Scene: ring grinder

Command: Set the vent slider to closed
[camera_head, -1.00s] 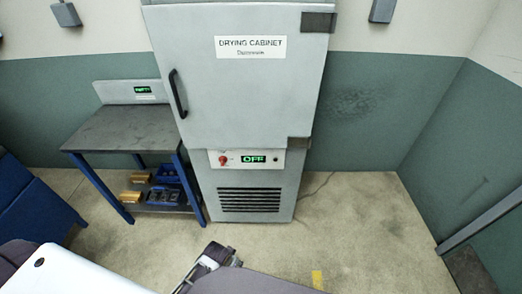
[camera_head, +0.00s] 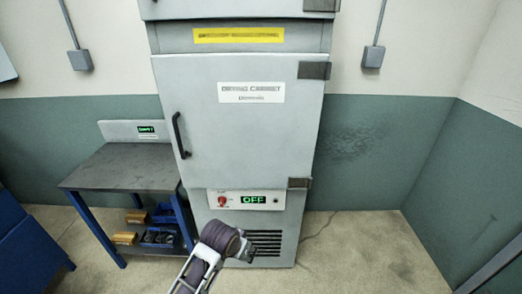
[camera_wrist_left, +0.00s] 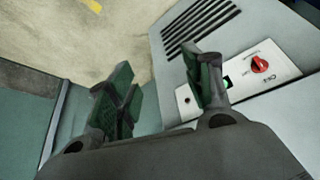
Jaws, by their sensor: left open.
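The grey drying cabinet (camera_head: 240,130) stands against the wall, its door closed. Its lower panel has a red knob (camera_head: 222,200) and a green "OFF" display (camera_head: 253,199), above a dark slotted vent grille (camera_head: 266,243). I cannot make out a vent slider in either view. My left gripper (camera_head: 246,251) is in front of the grille, partly hidden by its own wrist. In the left wrist view its two fingers (camera_wrist_left: 165,85) are apart with nothing between them; the grille (camera_wrist_left: 200,25) and red knob (camera_wrist_left: 260,64) lie beyond. My right gripper is out of view.
A workbench (camera_head: 125,168) with blue legs stands left of the cabinet, with blue and yellow bins (camera_head: 163,215) below. A yellow label (camera_head: 238,35) is on the cabinet's upper part.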

